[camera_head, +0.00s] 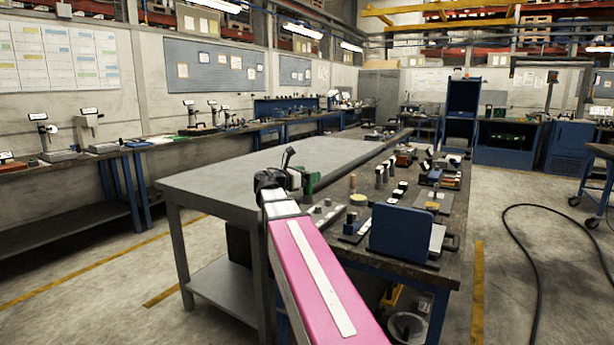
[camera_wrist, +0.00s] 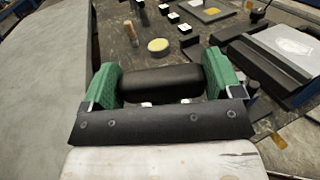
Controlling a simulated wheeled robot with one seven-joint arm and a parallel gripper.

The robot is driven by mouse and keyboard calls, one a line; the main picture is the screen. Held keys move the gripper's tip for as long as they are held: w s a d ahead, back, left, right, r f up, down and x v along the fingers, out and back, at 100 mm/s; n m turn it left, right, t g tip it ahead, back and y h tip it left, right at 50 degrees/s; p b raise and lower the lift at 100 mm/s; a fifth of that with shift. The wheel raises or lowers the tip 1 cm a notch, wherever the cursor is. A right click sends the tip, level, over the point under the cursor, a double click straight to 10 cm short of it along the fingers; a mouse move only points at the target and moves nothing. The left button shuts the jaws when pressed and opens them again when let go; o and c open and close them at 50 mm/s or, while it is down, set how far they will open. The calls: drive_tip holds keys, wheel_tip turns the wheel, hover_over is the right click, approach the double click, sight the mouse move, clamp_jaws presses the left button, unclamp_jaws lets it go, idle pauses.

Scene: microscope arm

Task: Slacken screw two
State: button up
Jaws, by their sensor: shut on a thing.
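My gripper (camera_head: 308,184) is over the workbench, near the edge of the grey table. In the wrist view, its two green fingers (camera_wrist: 162,80) are shut on a dark rounded handle-like thing (camera_wrist: 160,84) lying crosswise between them. The ends of that thing are hidden by the fingers, so I cannot tell which tool it is. Several small black blocks with white tops (camera_head: 398,191) stand on the bench; some show in the wrist view (camera_wrist: 172,18). I cannot pick out screw two in either view.
A grey-topped table (camera_head: 225,175) lies left of the bench. A blue case (camera_head: 400,233) stands at the bench's near edge. A yellow round disc (camera_wrist: 158,46) and an upright wooden-coloured handle (camera_wrist: 130,33) stand beyond my gripper. A black cable (camera_head: 520,255) lies on the floor at right.

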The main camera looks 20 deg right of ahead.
drive_tip(key=m+g, duration=0.2)
drive_tip(key=g, duration=0.2)
drive_tip(key=shift+w+m+h, duration=0.25)
drive_tip(key=shift+m+h, duration=0.15)
drive_tip(key=shift+s+m+g, duration=0.25)
drive_tip(key=shift+m+g, duration=0.25)
drive_tip(key=shift+g, duration=0.4)
drive_tip(key=shift+f, duration=1.65)
drive_tip(key=shift+w+m+g, duration=0.2)
drive_tip(key=shift+m+g, duration=0.3)
drive_tip(key=shift+g, duration=0.3)
drive_tip(key=shift+s+m+g, duration=0.2)
drive_tip(key=shift+m+g, duration=0.2)
drive_tip(key=shift+g, duration=0.2)
drive_tip(key=shift+w+a, duration=0.1)
drive_tip(key=shift+w, duration=0.05)
